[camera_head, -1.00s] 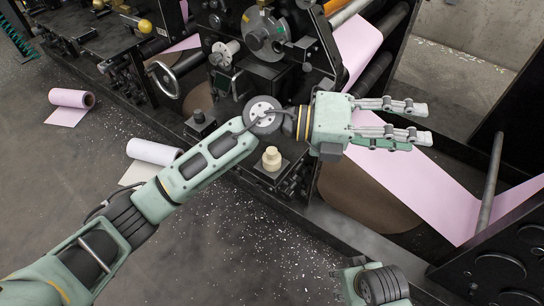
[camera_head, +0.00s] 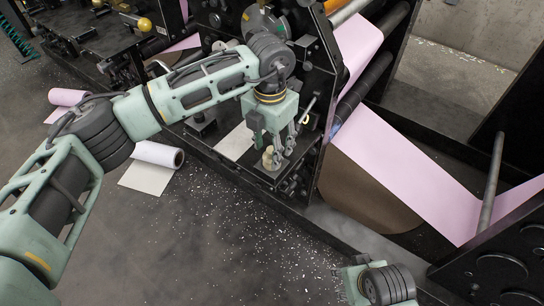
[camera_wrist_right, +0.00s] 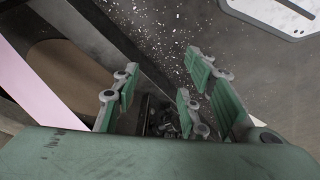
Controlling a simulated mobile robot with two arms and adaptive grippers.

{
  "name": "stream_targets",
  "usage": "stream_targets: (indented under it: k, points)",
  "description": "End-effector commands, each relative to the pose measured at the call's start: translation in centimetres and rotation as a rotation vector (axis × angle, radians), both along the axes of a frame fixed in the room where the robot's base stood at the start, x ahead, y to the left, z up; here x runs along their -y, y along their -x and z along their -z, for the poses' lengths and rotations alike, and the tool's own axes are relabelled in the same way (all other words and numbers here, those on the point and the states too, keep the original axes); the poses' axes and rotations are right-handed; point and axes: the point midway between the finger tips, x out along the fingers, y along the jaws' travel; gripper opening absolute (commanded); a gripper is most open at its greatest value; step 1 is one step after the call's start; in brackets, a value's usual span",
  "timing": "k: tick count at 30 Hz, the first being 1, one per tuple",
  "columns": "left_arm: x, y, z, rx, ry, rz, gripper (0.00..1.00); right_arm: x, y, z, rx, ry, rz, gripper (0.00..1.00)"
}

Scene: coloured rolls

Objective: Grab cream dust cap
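The cream dust cap (camera_head: 267,157) stands upright on a small dark ledge of the machine in the head view. In the right wrist view the fingers of this gripper (camera_wrist_right: 165,95) are spread apart. No cap shows between them there; dark machine parts lie below. Of my other arm only a ribbed joint shows at the bottom right of the head view; its fingers are not visible.
The ledge (camera_head: 262,176) belongs to a black machine with a pink web (camera_head: 405,165) and a large brown roll (camera_head: 365,190) to the right. A white roll (camera_head: 158,153) and a pink roll (camera_head: 68,97) lie on the floor at left. The speckled floor (camera_head: 225,240) in front is open.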

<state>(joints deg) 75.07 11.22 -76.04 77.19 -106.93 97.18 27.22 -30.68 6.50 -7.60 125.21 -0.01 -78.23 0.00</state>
Motion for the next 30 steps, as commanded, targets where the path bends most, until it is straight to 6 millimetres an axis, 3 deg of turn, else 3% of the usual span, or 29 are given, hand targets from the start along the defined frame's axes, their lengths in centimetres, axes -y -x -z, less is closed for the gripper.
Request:
stream_targets:
  k: [6,14,26,30]
  points:
    - [-0.2,0.1,2.8,-0.002,0.001,0.002,0.46,0.1,0.1,-1.2,0.008,-0.001,0.001,0.4]
    - [-0.1,0.0,3.1,-0.001,0.001,0.002,0.46,0.1,0.2,-1.4,0.008,0.0,0.001,0.4]
    - [-0.1,0.1,3.0,-0.001,0.002,0.002,0.12,0.1,0.1,-1.4,0.008,0.0,0.002,0.4]
    - [-0.1,0.1,3.0,0.0,0.002,0.002,0.11,0.1,0.1,-1.4,0.008,0.0,0.002,0.4]
